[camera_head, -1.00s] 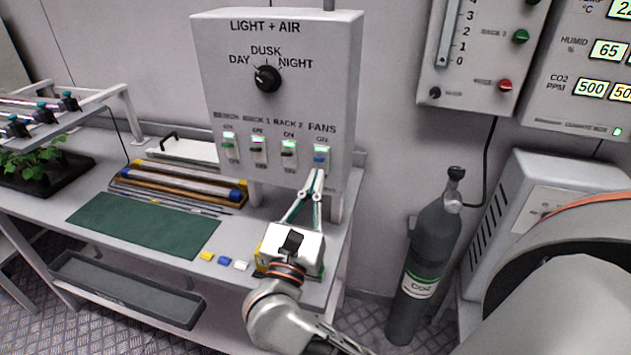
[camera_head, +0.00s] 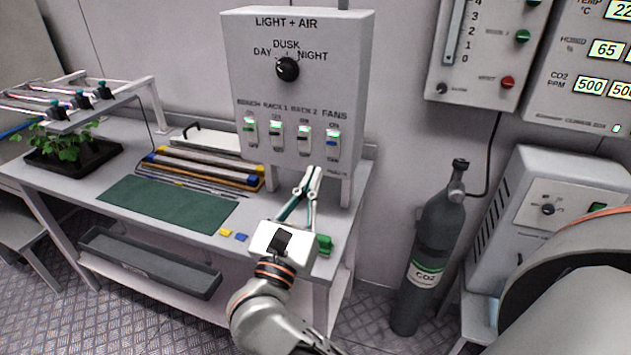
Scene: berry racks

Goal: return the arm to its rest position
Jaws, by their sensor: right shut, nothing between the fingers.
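My right gripper (camera_head: 314,172) is shut and empty. Its fingertips are just below the fans switch (camera_head: 332,144) on the grey light and air control box (camera_head: 345,60), and they look apart from the switch. The right arm comes up from the bottom of the view, over the front edge of the bench. A large part of my own arm fills the lower right corner. My left gripper is not in view.
The bench (camera_head: 90,205) holds a green mat (camera_head: 165,203), a tray of rods (camera_head: 205,168) and small blue and yellow pieces. A plant tray (camera_head: 75,160) stands at the left. A CO2 cylinder (camera_head: 430,240) stands on the floor right of the bench, near a grey cabinet (camera_head: 530,185).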

